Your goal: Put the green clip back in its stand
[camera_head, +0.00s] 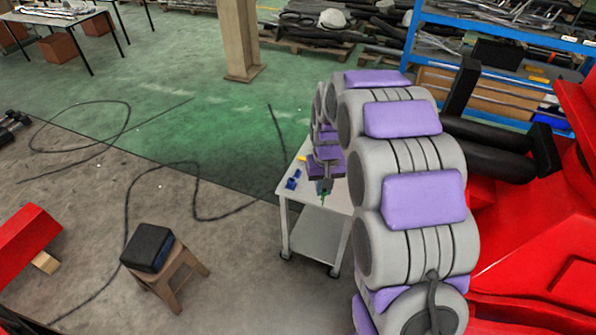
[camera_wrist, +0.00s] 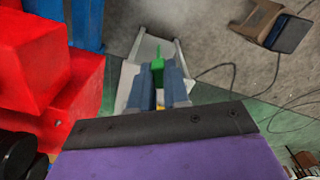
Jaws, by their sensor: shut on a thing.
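The green clip (camera_wrist: 158,66) is between the two blue-grey fingers of my gripper (camera_wrist: 159,84) in the wrist view, and the fingers are shut on it. In the head view my gripper (camera_head: 323,187) is over the white cart (camera_head: 315,233), with a bit of the green clip (camera_head: 323,198) showing below it. Small blue pieces (camera_head: 292,180) sit on the cart top to the left of my gripper. I cannot tell which of them is the clip's stand. My arm hides the right part of the cart top.
A small yellow piece (camera_head: 302,158) lies on the cart's far part. A wooden stool (camera_head: 172,276) with a black box (camera_head: 148,248) stands to the left. Black cables (camera_head: 195,195) lie on the floor. Red machinery (camera_head: 530,230) fills the right side. Floor left of the cart is mostly clear.

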